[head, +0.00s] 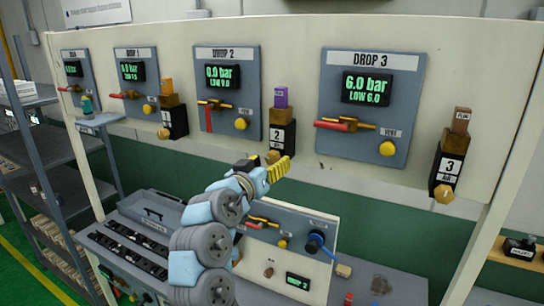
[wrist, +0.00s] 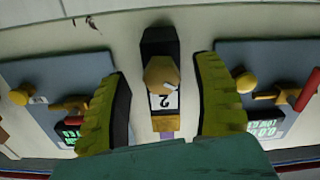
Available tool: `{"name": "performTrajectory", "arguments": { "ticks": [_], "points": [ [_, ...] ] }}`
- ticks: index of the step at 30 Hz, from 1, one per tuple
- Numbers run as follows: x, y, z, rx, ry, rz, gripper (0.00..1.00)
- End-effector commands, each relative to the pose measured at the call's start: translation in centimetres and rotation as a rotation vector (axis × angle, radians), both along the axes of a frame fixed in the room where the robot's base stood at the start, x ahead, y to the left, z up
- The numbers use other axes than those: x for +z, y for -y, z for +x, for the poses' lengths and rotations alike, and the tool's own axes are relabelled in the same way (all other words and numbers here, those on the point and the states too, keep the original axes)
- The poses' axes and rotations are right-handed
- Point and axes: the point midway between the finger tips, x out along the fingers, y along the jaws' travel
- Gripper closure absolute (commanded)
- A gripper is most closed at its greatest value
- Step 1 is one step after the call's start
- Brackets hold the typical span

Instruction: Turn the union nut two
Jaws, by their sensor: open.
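Union nut 2, a brass hexagonal nut (wrist: 161,73), sits on the lower end of the black block labelled 2 (head: 289,136). In the wrist view the nut lies between my two yellow ribbed fingers, with a visible gap on each side. A small pale mark shows on its face. My gripper (head: 279,168) is open and empty; in the head view it is right by the nut (head: 273,156) and partly covers it. I cannot tell whether the fingertips reach as far as the nut.
Drop 2 panel (head: 248,108) reads 0.0 bar, its red lever hanging down. Drop 3 panel (head: 399,73) reads 6.0 bar, its red lever sideways. Block 3 with its nut (head: 443,194) is at right. Below stands a bench panel with a blue-handled valve (head: 316,241).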

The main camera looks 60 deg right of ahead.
Motion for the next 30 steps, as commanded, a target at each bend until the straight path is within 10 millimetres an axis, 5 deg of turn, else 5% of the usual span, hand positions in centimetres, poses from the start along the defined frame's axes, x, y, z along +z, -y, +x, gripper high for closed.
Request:
{"name": "performTrajectory", "arguments": {
  "ticks": [15,22,30],
  "points": [
    [0.06,1.46,0.07,0.001,0.001,-0.002,0.34],
    [0.06,1.46,0.06,0.001,0.001,-0.002,0.98],
    [-0.01,1.48,0.05,0.001,0.002,-0.001,0.99]
  ]
}}
